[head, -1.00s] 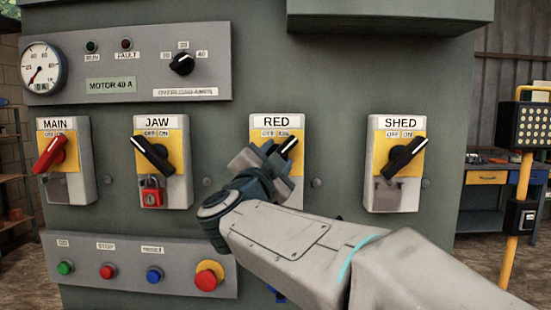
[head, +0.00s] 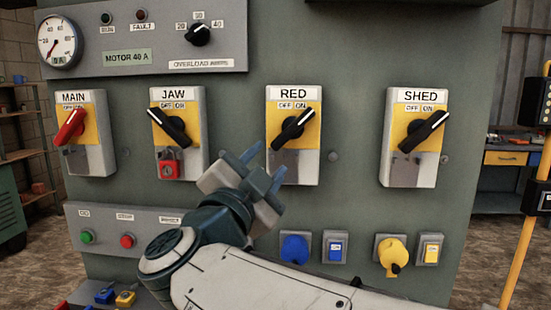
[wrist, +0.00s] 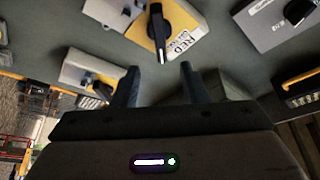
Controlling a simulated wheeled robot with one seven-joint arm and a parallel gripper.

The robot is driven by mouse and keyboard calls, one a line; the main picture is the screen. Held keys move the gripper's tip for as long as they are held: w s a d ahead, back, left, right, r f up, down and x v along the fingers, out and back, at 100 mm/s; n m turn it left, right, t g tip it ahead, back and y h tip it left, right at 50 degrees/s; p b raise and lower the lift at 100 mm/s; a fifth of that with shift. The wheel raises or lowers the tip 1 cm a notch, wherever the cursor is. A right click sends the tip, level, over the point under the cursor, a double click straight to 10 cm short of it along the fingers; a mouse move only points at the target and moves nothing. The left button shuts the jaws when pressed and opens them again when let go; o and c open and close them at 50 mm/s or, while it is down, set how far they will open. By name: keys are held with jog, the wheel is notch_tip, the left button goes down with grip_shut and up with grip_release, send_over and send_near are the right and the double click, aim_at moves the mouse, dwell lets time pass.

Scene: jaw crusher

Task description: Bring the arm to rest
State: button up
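My gripper (head: 262,163) is in front of the panel, below and left of the RED switch, with its two fingers apart and nothing between them. In the wrist view the fingers (wrist: 158,72) are also spread, with a black switch handle (wrist: 157,30) beyond their tips. The RED switch (head: 293,130) has its black handle tilted up to the right, towards ON. The SHED switch (head: 424,132) handle also tilts up right. The JAW switch (head: 170,125) handle tilts up left, with a red padlock (head: 170,165) below it. The red-handled MAIN switch (head: 70,127) tilts up right.
A gauge (head: 60,42) and an overload dial (head: 198,33) are at the upper left. Push buttons (head: 127,241) are at the lower left. A yellow post (head: 524,235) stands at the right.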

jog(key=w+n+y+p, duration=0.5)
jog(key=n+y+p, duration=0.1)
jog(key=n+y, duration=0.3)
jog(key=s+d+f+n+g+y+p, duration=0.2)
jog(key=d+f+n+g+p, duration=0.25)
jog(key=f+g, duration=0.3)
jog(key=s+d+f+g+h+p, duration=0.2)
jog(key=s+d+f+g+p, duration=0.1)
jog(key=s+d+f+g, duration=0.2)
jog(key=s+d+f+g+h+p, duration=0.2)
jog(key=s+d+f+g+p, duration=0.1)
jog(key=s+d, duration=0.7)
notch_tip(320, 180, down, 3)
jog(key=shift+s+r+g+h, duration=0.15)
jog(key=shift+s+g+h, duration=0.15)
jog(key=shift+g, duration=0.55)
jog(key=shift+d+m, duration=0.1)
jog(key=shift+m, duration=0.15)
